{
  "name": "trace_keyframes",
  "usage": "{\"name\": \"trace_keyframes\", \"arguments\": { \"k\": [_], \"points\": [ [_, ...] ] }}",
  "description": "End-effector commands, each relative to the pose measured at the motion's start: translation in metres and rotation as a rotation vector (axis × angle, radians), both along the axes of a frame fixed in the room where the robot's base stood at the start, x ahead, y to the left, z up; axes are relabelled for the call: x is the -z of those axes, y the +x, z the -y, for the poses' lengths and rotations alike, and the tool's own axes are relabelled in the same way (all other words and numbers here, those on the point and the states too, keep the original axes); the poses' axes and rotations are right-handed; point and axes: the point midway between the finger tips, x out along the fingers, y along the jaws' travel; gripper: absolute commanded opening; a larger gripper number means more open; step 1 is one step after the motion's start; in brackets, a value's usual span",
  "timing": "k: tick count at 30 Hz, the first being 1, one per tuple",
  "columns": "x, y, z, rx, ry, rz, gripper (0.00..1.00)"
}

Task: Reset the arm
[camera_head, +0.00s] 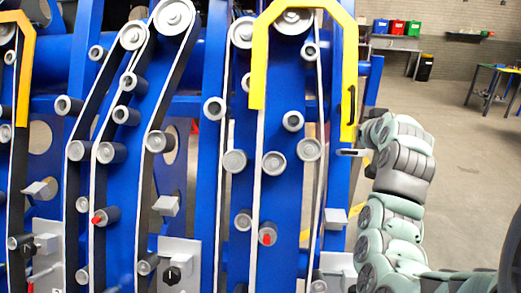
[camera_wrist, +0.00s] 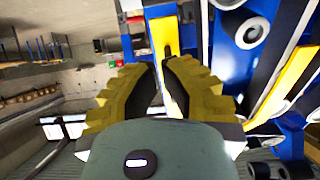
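My gripper (camera_wrist: 159,66) fills the lower middle of the wrist view, with two ridged yellow-tan fingers and dark inner pads. A gap shows between the fingertips, with background visible through it, and I see nothing held. Yellow and blue machine parts show just beyond the tips; I cannot tell how far off they are. In the head view my arm (camera_head: 400,190) rises at the right, its upper end beside the right leg of the yellow guard (camera_head: 349,75). The fingers cannot be made out there.
The blue harvester chassis (camera_head: 187,110) with belts and rollers fills the left and middle of the head view. Another yellow guard (camera_head: 25,70) is at far left. Open floor (camera_head: 465,150) lies right, with a table (camera_head: 495,85) and coloured bins (camera_head: 397,27) farther back.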

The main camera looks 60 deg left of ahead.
Motion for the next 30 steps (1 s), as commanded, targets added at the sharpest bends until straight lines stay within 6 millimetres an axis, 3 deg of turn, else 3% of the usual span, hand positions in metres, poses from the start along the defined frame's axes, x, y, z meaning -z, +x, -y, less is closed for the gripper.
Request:
{"name": "trace_keyframes", "arguments": {
  "k": [12,17,23,27,30],
  "points": [
    [-0.005,-0.007,0.007,-0.001,0.0,0.001,0.0],
    [-0.005,0.005,0.016,0.041,0.03,0.031,0.0],
    [-0.012,0.049,0.063,0.223,0.173,0.198,0.0],
    [-0.022,0.071,0.112,0.362,0.286,0.362,0.0],
    [-0.032,0.077,0.148,0.449,0.364,0.491,0.0]
  ]
}}
